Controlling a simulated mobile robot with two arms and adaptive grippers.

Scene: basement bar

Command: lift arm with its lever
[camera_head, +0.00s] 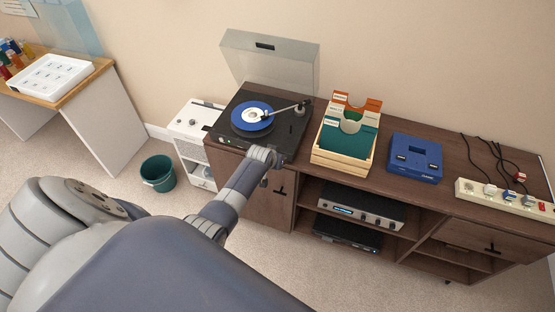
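The turntable (236,131) is a black deck on the left end of a dark wooden sideboard, with its clear lid (270,62) raised. A blue record (243,119) with a white label is on it. The pale tonearm (288,109) runs from its pivot at the back right toward the record; I cannot tell whether its tip touches the record. The lifting lever is too small to make out. My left arm reaches to the deck's front right. My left gripper (264,156) is there, mostly hidden by its own wrist, its fingers unclear. My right gripper is not in view.
A wooden crate (340,163) with green and orange dividers stands right of the turntable. Beyond it are a blue device (415,157) and a power strip (500,197) with black cables. A white cabinet (190,125) and a green bin (158,174) stand to the left.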

